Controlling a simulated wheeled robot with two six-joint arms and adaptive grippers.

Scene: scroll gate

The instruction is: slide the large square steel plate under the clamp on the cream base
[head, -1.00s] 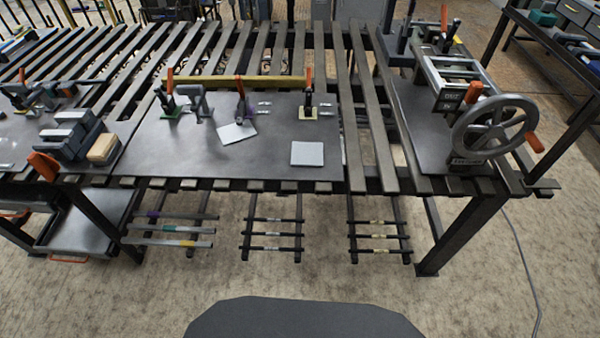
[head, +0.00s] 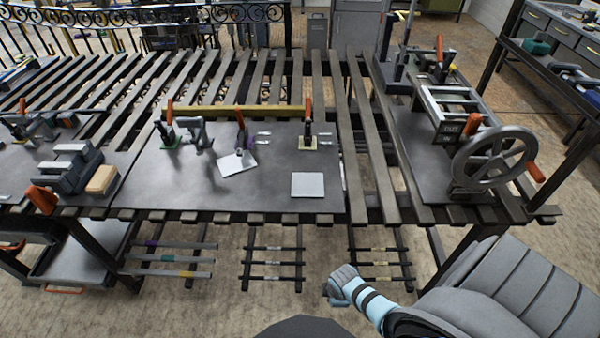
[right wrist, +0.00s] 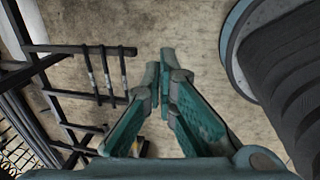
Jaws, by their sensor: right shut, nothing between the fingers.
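The square steel plate (head: 308,185) lies flat and bare on the dark sheet near the front edge of the bench. The cream base (head: 308,144) with its clamp (head: 308,128) and orange handle stands behind it, with a gap between them. A second, tilted plate (head: 237,163) lies at the clamp with the purple base (head: 240,138). My right gripper (head: 330,292) is low in front of the bench, below the plate and away from it. In the right wrist view its teal fingers (right wrist: 166,72) are closed with nothing between them. My left gripper is out of view.
A green-based clamp (head: 168,135) stands left on the sheet, before a yellow bar (head: 230,112). A grey vise with a handwheel (head: 492,162) stands at the right. Dark racks (head: 272,262) hang under the bench front. The sheet around the square plate is clear.

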